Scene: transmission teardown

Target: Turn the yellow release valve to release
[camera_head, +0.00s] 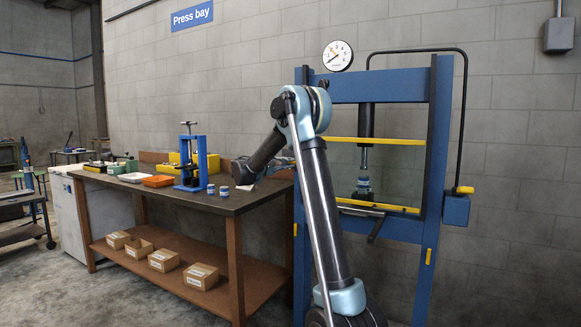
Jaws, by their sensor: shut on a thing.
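A yellow knob or handle end (464,190), which looks like the release valve, sits on top of the blue box (456,211) at the right post of the blue press (439,130). It is small, and its exact turn cannot be told. My arm rises in front of the press's left post and bends down and left over the workbench. Nothing of mine visibly touches the yellow part.
A round gauge (338,55) tops the press. A banded part (364,186) stands under its ram (366,121). The workbench (236,204) at left holds a small blue press (190,158) and an orange tray (158,181).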

